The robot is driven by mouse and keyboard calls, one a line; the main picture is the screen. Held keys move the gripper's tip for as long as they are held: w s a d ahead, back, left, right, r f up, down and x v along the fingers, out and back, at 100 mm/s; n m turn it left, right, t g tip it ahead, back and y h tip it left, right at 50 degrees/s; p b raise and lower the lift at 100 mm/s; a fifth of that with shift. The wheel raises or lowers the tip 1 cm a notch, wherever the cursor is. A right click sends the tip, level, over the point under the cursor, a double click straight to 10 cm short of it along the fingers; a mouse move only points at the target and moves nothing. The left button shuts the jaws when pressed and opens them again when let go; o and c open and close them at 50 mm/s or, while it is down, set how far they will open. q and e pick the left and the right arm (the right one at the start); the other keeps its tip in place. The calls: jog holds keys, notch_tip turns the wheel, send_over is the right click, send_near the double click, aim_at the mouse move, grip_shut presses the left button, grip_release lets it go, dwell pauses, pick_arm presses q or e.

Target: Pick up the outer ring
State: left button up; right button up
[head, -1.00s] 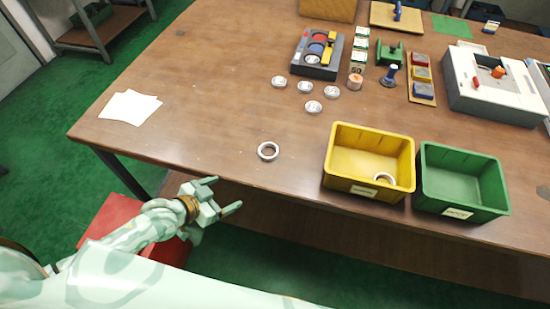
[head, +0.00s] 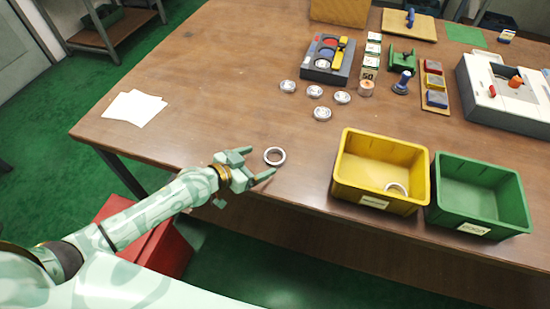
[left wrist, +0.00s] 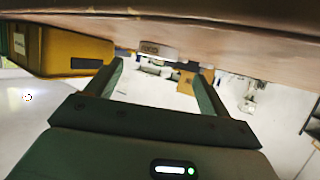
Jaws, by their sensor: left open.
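A silver ring (head: 283,157) lies flat on the wooden table near its front edge; I take it as the outer ring. My left gripper (head: 259,162) is open and empty, low at the table's front edge. Its two fingertips point toward the ring and are just short of it or beside its left side; I cannot tell if they touch. In the left wrist view, the open fingers (left wrist: 158,73) show, with a pale, edge-on shape (left wrist: 157,50) ahead between them that looks like the ring. My right gripper is not in view.
A yellow bin (head: 375,197) holding another ring (head: 396,187) stands right of the gripper, beside a green bin (head: 478,217). Several silver discs (head: 315,91) lie farther back near a grey fixture (head: 330,72). White papers (head: 134,107) lie at left. The table around the ring is clear.

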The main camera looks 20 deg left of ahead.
aim_at(272, 157)
pick_arm(q)
jog(key=b+x, duration=0.1)
jog(key=x, duration=0.4)
jog(key=shift+s+d+f, duration=0.1)
jog(key=shift+s, duration=0.1)
jog(key=shift+w+d, duration=0.1)
jog(key=shift+w, duration=0.15)
jog(key=c, duration=1.1)
notch_tip(272, 157, up, 4)
jog(key=shift+r+p, duration=0.1)
jog(key=shift+p, duration=0.95)
jog(key=s+d+r+p, duration=0.1)
jog(key=s+r+p, duration=0.1)
jog(key=s+r, duration=0.1)
jog(key=s+d+r+p, duration=0.1)
jog(key=s+r+p, duration=0.1)
jog(key=s, duration=0.4)
jog(key=s+d+r+p, duration=0.1)
jog(key=s+r+p, duration=0.2)
jog(key=s, duration=0.1)
jog(key=shift+s+d+r, duration=0.2)
jog(key=shift+s+r, duration=0.1)
jog(key=shift+r, duration=0.05)
